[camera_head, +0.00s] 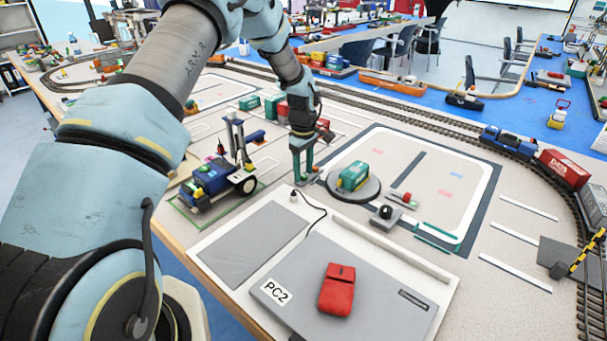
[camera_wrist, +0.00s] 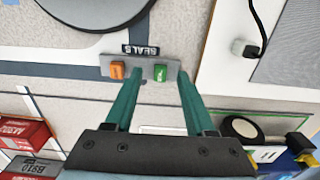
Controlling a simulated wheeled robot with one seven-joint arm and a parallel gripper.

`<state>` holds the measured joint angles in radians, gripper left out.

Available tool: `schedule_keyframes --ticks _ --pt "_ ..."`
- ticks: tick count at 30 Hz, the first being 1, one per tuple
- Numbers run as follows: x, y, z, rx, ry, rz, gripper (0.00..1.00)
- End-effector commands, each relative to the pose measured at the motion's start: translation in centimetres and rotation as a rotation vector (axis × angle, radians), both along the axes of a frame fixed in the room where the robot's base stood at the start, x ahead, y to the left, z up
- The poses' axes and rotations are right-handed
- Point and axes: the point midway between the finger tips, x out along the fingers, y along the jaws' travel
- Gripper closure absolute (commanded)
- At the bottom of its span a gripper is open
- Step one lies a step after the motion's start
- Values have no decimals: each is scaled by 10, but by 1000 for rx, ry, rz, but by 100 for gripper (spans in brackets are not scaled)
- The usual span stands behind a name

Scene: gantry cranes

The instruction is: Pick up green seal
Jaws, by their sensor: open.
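The green seal (camera_wrist: 161,72) is a small green block on a grey strip (camera_wrist: 146,61) labelled SEALS, seen in the wrist view. An orange seal (camera_wrist: 117,71) sits to its left on the same strip. My gripper (camera_wrist: 161,79) is open, with two teal fingers reaching toward the strip. The green seal appears between the fingertips, a bit closer to the right one; I cannot tell the height gap. In the head view my gripper (camera_head: 306,178) points down at the strip, and its fingers mostly hide the green seal.
A turntable with a green container (camera_head: 353,176) stands just right of my gripper. A blue vehicle (camera_head: 212,180) with a dark mast is to the left. A grey laptop (camera_head: 375,290) bearing a red mouse-like object (camera_head: 337,290) is in front. Red containers (camera_wrist: 25,134) lie lower left in the wrist view.

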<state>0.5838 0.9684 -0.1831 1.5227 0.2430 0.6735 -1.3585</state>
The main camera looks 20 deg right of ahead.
Motion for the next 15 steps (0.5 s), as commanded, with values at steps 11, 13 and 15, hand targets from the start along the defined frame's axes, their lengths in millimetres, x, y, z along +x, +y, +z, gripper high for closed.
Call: schedule_keyframes --ticks 11,13,15 --pt "0 0 -6 -1 0 0 52" --pt "0 0 -6 -1 0 0 60" --pt "0 0 -6 -1 0 0 68"
